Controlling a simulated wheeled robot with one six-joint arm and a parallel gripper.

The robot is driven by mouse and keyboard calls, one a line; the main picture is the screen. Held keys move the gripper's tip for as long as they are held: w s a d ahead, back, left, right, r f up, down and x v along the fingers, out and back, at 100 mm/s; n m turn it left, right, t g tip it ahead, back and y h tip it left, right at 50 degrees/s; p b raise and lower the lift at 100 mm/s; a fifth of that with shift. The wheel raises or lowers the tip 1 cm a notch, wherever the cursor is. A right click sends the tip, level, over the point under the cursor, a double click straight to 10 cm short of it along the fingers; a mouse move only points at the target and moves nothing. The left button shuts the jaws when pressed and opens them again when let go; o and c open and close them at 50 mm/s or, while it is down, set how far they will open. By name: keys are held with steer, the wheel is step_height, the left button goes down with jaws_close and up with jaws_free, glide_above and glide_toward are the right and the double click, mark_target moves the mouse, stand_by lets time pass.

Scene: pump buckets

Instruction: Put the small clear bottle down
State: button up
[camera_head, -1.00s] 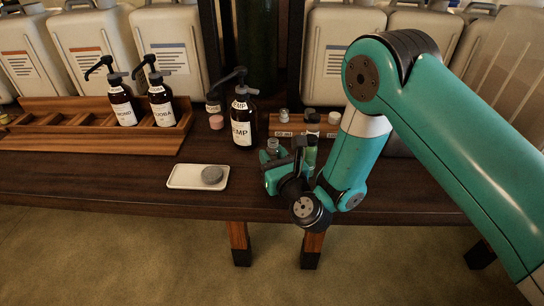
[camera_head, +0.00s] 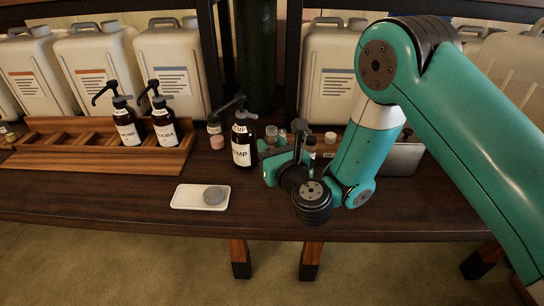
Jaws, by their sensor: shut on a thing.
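My gripper (camera_head: 285,163) is shut at the small wooden rack of small bottles, right of the HEMP pump bottle (camera_head: 242,148). The small clear bottle (camera_head: 282,140) seems to be held between the fingers; only its top shows above the green gripper body. My wrist and fingers hide its lower part, so I cannot tell whether its base touches the rack or table. Other small capped bottles (camera_head: 271,131) stand close behind and to the right.
A white tray (camera_head: 184,198) with a grey round piece (camera_head: 214,195) lies at the front. A wooden rack (camera_head: 70,158) holds two pump bottles at left. Large canisters (camera_head: 172,75) line the back.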

mark_target(271, 128)
step_height(271, 128, up, 10)
steer(key=p, duration=0.7)
